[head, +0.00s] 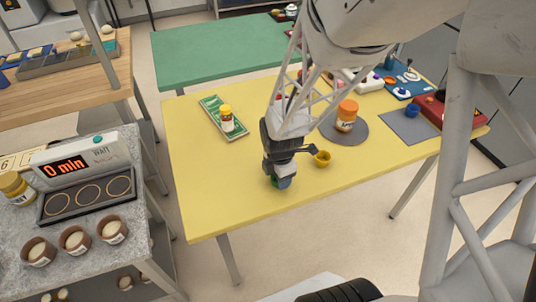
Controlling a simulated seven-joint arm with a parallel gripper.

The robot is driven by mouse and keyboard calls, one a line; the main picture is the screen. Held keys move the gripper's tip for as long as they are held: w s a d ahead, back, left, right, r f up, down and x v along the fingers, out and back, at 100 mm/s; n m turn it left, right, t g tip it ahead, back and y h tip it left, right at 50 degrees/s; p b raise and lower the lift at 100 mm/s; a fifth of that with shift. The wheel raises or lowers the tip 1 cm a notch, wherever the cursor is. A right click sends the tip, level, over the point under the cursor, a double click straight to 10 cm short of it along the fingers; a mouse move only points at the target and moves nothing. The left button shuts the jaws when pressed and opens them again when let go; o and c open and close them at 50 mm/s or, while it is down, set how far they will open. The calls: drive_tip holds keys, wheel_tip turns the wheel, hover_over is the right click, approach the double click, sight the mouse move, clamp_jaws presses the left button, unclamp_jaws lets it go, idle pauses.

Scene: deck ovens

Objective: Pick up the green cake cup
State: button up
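My gripper (281,174) points down over the front middle of the yellow table (215,195). A small green item (276,187), which looks like the green cake cup, shows at the fingertips, low at the tabletop. The fingers and a bluish patch beside it cover most of it. I cannot tell whether the fingers are closed on it or only around it. A yellow cup (322,159) stands just right of my gripper.
An orange-lidded jar (346,115) stands on a grey round mat (358,135). A green tray (238,130) holds a yellow-lidded jar (226,119). A blue board (402,83) and red box (440,111) lie right. The table's front left is clear.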

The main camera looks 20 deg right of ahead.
drive_tip(key=shift+r, duration=1.45)
drive_tip(key=shift+s+r, duration=0.25)
drive_tip(key=shift+r, duration=0.05)
drive_tip(key=s+a+r, duration=0.1)
drive_tip(key=s, duration=1.4)
drive_tip(key=shift+s+a+r, duration=0.15)
drive_tip(key=shift+s+a, duration=0.05)
drive_tip(key=shift+a, duration=0.2)
